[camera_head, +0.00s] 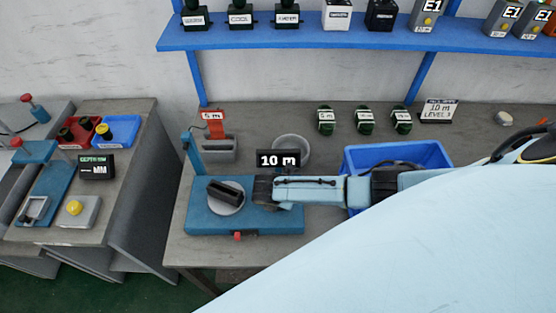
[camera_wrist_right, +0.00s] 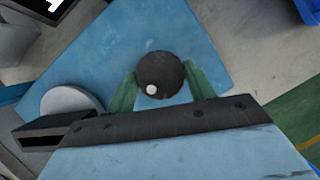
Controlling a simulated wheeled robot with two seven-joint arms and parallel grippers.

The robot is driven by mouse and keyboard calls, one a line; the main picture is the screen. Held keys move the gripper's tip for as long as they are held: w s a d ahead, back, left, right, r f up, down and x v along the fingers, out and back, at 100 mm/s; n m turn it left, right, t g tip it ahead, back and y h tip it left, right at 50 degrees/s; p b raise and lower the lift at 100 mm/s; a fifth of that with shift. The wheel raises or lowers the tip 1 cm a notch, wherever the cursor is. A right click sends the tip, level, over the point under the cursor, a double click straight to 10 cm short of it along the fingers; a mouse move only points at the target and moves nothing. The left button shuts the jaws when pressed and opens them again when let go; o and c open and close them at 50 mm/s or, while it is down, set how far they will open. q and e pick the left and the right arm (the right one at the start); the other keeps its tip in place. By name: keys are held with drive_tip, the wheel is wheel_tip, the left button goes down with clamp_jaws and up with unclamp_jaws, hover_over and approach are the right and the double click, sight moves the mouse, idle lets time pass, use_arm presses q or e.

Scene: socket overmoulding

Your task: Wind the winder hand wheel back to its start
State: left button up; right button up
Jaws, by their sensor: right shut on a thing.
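The winder has a blue base (camera_head: 245,222) on the bench, with a grey disc carrying a dark block (camera_head: 226,196) on its left part. In the right wrist view the hand wheel (camera_wrist_right: 165,70) is a dark round disc with a white dot near its edge, above the blue base (camera_wrist_right: 80,60). My right gripper (camera_wrist_right: 160,88) has its green fingers on both sides of the wheel, shut on it. In the head view this gripper (camera_head: 264,191) comes in from the right and hides the wheel. A black sign reading 10 m (camera_head: 278,159) shows behind it. My left gripper is out of view.
A blue bin (camera_head: 425,152) stands behind my right arm. A grey bowl (camera_head: 291,148) and a red 5 m tag (camera_head: 211,118) are behind the winder. Several dark green labelled items (camera_head: 364,121) line the bench back. A side bench (camera_head: 130,130) stands left across a gap.

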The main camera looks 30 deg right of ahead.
drive_tip(key=n+y, duration=0.1)
drive_tip(key=n, duration=0.2)
drive_tip(key=n+t+y, duration=0.1)
drive_tip(key=n, duration=0.2)
drive_tip(key=shift+s+d+t, duration=0.15)
drive_tip(key=shift+t, duration=0.15)
drive_tip(key=n+y, duration=0.1)
drive_tip(key=n, duration=0.2)
drive_tip(key=n+y, duration=0.1)
drive_tip(key=n, duration=0.2)
drive_tip(key=shift+d, duration=0.15)
drive_tip(key=shift+n+y, duration=0.3)
drive_tip(key=shift+n, duration=0.1)
drive_tip(key=o, duration=1)
drive_tip(key=a+v, duration=0.1)
drive_tip(key=v, duration=1.2)
drive_tip(key=shift+s+d, duration=0.2)
drive_tip(key=shift+d, duration=0.3)
drive_tip(key=shift+r, duration=0.15)
